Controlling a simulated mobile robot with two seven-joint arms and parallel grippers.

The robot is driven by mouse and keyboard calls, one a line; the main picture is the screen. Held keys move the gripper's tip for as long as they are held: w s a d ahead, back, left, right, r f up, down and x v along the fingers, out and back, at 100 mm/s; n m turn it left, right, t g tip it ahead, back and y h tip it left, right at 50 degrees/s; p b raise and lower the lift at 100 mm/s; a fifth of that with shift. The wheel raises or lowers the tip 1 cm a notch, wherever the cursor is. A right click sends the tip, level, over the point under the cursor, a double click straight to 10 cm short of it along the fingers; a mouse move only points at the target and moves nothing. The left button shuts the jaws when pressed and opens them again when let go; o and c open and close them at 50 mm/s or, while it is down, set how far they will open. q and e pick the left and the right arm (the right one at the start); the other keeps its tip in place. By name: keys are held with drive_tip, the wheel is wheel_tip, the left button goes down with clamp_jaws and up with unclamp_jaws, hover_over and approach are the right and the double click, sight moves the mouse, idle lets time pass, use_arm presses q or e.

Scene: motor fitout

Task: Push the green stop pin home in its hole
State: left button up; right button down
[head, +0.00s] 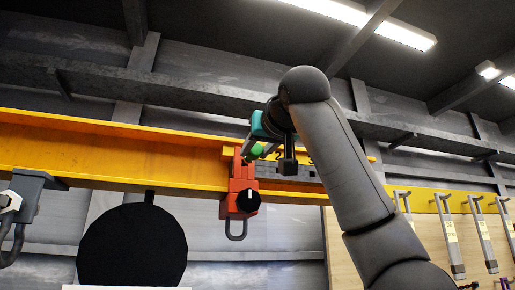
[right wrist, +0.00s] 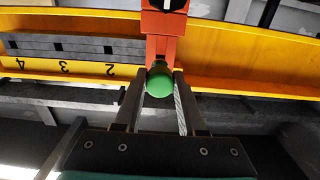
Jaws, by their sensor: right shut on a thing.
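The green stop pin (right wrist: 159,82) shows its round head between the two fingers of my right gripper (right wrist: 157,88) in the right wrist view. The pin sits against the red block (right wrist: 163,40), which hangs on the yellow beam. In the head view the green pin (head: 255,151) is at the block's upper right, and my right gripper (head: 263,146) is at it. The red block (head: 239,190) has a black knob and a hook below. The hole and the pin's shaft are hidden, so its depth cannot be told. My left gripper is not in view.
The yellow beam (head: 110,155) runs across the view. A grey strip with numbers (right wrist: 75,50) lies along it beside the red block. A grey hooked unit (head: 32,190) hangs at the left, near a large black disc (head: 132,246). Metal handles (head: 447,235) hang on a panel at the right.

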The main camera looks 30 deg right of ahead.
drive_tip(key=shift+x, duration=1.6)
drive_tip(key=shift+c, duration=2.1)
unclamp_jaws()
drive_tip(key=b+v, duration=0.6)
drive_tip(key=v, duration=0.9)
drive_tip(key=shift+s, duration=0.2)
